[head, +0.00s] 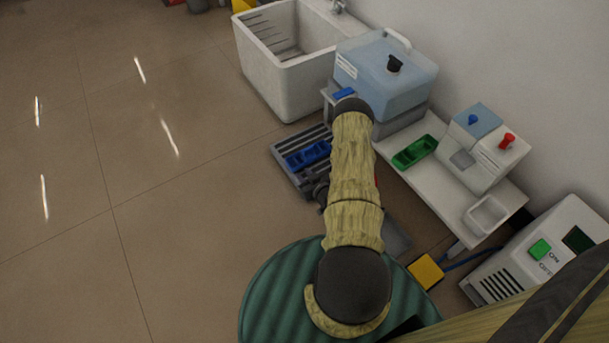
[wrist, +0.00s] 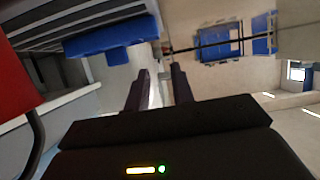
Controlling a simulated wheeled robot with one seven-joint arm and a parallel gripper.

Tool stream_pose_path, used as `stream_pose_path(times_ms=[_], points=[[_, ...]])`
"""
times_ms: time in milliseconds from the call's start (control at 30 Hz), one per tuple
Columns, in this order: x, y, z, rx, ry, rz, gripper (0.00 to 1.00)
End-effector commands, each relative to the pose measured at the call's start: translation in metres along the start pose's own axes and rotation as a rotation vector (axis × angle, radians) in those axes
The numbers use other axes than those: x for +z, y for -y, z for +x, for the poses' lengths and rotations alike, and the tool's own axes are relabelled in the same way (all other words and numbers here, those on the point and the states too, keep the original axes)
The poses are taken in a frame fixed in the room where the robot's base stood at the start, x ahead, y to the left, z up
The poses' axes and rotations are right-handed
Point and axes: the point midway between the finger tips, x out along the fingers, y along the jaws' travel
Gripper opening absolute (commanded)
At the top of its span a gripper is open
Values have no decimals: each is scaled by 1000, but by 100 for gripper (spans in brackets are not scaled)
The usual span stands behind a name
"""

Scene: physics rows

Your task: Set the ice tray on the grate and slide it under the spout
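A blue ice tray (head: 308,154) with compartments lies on the dark slatted grate (head: 285,158), left of my arm. The blue jug dispenser (head: 385,72) stands behind, with a blue tap (head: 344,93) on its front; the spout opening is not clear. My gripper (head: 321,190) is mostly hidden by my arm, low by the grate's near right edge. In the wrist view my gripper (wrist: 160,88) has its two dark fingers apart, with nothing seen between them. A blue piece (wrist: 110,40) beside grey slats is at upper left there; I cannot tell whether it is the tray.
A white bench (head: 440,190) holds a green tray (head: 415,152), a twin dispenser (head: 485,148) and a small white dish (head: 486,215). A white sink (head: 290,60) stands behind. A white machine with a green button (head: 540,250) is at right. The floor at left is clear.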

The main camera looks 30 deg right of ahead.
Motion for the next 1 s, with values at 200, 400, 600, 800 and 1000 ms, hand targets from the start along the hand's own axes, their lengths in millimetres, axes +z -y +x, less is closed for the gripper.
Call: stream_pose_path(times_ms=[200,400,600,800,1000], points=[[-20,-1,6,-7,35,-20,24],[-72,2,15,-14,156,-66,24],[-130,14,8,-7,292,-97,24],[-184,36,-15,7,419,-110,24],[-231,64,-54,25,535,-104,24]])
